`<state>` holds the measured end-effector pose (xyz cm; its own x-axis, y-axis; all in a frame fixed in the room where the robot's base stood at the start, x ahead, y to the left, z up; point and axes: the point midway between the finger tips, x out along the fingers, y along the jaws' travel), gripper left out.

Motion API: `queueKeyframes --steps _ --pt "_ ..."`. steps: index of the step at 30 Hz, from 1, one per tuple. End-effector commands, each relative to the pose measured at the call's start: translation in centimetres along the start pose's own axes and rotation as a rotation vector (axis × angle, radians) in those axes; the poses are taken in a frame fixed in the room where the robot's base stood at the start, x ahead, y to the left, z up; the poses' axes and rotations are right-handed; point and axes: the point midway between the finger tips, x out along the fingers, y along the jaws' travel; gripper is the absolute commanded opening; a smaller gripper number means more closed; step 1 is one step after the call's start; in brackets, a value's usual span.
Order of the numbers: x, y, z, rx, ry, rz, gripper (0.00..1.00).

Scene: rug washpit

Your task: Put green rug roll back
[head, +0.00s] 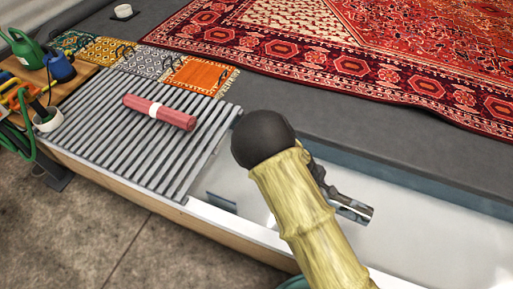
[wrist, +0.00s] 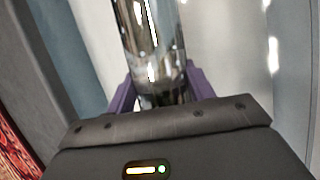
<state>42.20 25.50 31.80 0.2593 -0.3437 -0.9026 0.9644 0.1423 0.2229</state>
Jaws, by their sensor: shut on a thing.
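I see no green rug roll in either view. A pinkish-red rug roll (head: 160,112) with a white band lies on the grey slatted rack (head: 110,140) in the head view. My gripper (wrist: 158,88) has purple fingers, shut on a shiny chrome cylinder (wrist: 148,40) in the wrist view. A chrome spout-like piece (head: 350,208) shows beside my arm over the white basin (head: 420,240) in the head view; it looks like the same piece.
Small flat rugs, one green (head: 70,42) and one orange (head: 200,75), lie behind the rack. A large red patterned rug (head: 420,60) covers the grey floor beyond. A green watering can (head: 24,48) and other tools stand at left. A white cup (head: 123,11) is at the back.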

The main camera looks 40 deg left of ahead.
Motion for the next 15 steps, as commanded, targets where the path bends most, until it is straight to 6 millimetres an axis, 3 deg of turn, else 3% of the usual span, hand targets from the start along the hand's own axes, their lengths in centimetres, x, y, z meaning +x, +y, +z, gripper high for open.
queueKeyframes --steps 5,15 --pt "-1.3 3.2 5.3 0.252 -0.045 -0.098 0.02" --pt "-3.8 7.9 18.2 0.868 -0.183 -0.345 0.02"
